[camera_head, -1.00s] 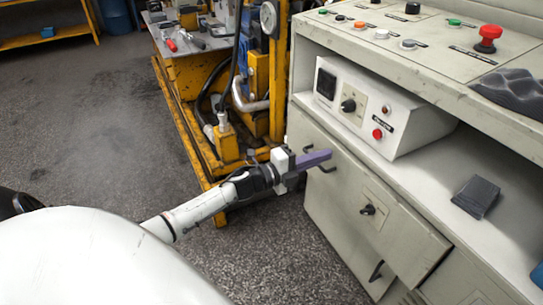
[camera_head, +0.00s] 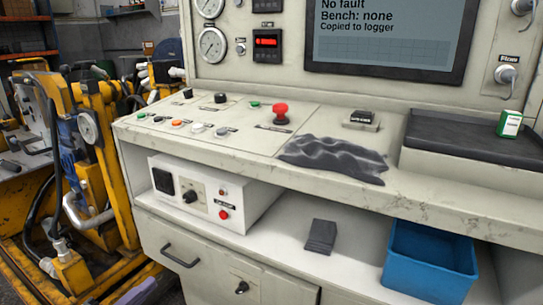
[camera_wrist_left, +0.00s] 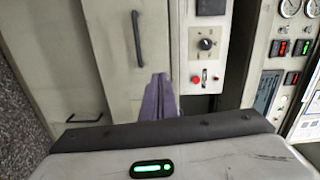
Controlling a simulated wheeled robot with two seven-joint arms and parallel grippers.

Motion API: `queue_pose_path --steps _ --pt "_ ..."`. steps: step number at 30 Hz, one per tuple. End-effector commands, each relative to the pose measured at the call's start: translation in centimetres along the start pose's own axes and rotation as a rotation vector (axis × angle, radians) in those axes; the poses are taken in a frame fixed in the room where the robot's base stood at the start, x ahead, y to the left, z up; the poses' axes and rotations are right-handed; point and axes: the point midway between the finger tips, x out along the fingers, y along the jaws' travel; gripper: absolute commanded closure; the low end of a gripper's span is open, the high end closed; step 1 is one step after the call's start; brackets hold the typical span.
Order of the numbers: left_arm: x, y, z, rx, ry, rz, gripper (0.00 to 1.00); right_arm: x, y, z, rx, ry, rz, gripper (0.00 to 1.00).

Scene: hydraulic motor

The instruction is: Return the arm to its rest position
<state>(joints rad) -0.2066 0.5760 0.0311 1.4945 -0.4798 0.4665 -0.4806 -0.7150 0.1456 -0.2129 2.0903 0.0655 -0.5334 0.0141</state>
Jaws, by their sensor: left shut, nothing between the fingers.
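My left gripper (camera_head: 138,291) shows at the bottom edge of the head view, only its purple fingers in sight, in front of the drawer side of the cabinet. The rest of my left arm is out of that view. In the left wrist view the purple fingers (camera_wrist_left: 158,98) are shut together and empty, pointing toward the cabinet front beside a black handle (camera_wrist_left: 137,38). My right gripper is in neither view.
The bench holds a control box (camera_head: 207,194), a red mushroom button (camera_head: 281,113), a dark crumpled cloth (camera_head: 333,158) and a blue bin (camera_head: 428,264). A yellow hydraulic rig (camera_head: 105,190) stands at the left. A drawer handle (camera_head: 180,256) juts out near my left gripper.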

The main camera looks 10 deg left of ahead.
Motion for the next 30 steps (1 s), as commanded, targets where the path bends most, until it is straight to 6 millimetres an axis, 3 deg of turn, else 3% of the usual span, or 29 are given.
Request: queue_pose_path --steps 5,9,12,15,20,30 --pt "-2.9 2.8 -6.8 -0.497 -0.190 0.119 1.00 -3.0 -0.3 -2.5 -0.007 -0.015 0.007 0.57" --pt "-7.5 6.1 -14.7 -0.992 -0.408 0.277 1.00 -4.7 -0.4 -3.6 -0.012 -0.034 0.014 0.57" --pt "-10.4 7.4 -19.7 -1.243 -0.529 0.377 1.00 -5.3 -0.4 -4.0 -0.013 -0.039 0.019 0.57" --pt "-12.4 7.9 -23.4 -1.411 -0.614 0.453 1.00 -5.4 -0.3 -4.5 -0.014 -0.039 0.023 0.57" --pt "-13.9 8.2 -26.2 -1.528 -0.675 0.511 1.00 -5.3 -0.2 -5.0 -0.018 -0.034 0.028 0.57" --pt "-14.0 8.4 -26.4 -1.534 -0.680 0.516 1.00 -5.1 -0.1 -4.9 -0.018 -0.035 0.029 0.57"
